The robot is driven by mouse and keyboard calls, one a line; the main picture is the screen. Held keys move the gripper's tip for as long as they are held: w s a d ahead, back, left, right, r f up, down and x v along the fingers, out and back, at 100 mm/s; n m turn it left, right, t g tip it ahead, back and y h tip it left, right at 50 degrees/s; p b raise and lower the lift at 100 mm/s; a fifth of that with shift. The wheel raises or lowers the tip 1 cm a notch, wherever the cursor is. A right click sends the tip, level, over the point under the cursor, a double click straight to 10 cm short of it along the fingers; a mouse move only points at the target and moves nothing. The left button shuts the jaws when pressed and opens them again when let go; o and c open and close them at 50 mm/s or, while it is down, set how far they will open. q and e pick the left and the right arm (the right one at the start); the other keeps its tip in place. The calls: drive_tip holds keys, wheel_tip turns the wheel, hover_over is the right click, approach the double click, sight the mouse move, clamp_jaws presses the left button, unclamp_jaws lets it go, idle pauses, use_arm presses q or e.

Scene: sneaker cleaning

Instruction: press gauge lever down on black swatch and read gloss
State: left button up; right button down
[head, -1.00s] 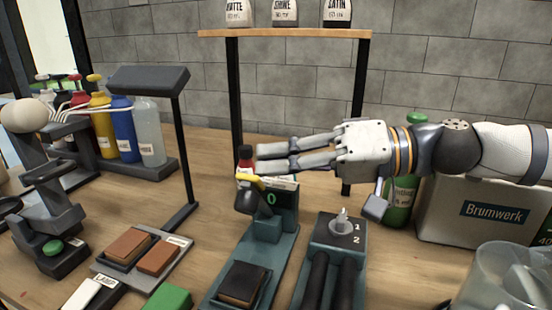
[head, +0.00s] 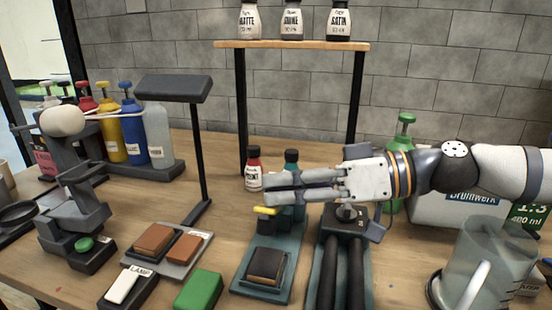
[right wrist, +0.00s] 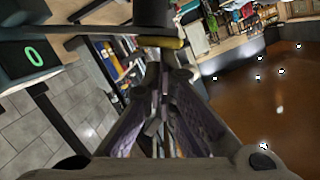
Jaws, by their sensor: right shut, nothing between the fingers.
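The gauge stands on a teal base (head: 262,292) at the middle of the bench. The black swatch (head: 265,262) lies in a frame at the near end of that base. The lever's yellow tip (head: 267,211) is just below my right gripper (head: 266,190), which is shut and empty. In the right wrist view the yellow tip (right wrist: 165,43) lies just beyond the fingers (right wrist: 155,82); I cannot tell if they touch. The display (right wrist: 33,55) reads a green 0 there; in the head view my gripper mostly hides it. My left gripper is out of view.
A selector block (head: 345,222) with dark cylinders stands right of the gauge. Brown swatches (head: 153,240) and a green block (head: 199,290) lie left. A clear jug (head: 480,265) stands at right. A shelf (head: 300,45) rises behind.

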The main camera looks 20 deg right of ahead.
sight(271, 220)
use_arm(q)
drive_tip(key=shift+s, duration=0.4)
use_arm(e)
drive_tip(key=shift+s+a+f+n+t+h, duration=0.15)
drive_tip(key=shift+s+f+n, duration=0.2)
drive_tip(key=shift+f+n, duration=0.25)
drive_tip(key=shift+s+a+f+n+t+h, duration=0.1)
drive_tip(key=shift+s+f+n+t, duration=0.15)
drive_tip(key=shift+f+n, duration=0.3)
drive_tip(key=shift+s+a+f+n+t+h, duration=0.15)
drive_tip(key=shift+s+f+n, duration=0.3)
drive_tip(key=shift+f, duration=0.25)
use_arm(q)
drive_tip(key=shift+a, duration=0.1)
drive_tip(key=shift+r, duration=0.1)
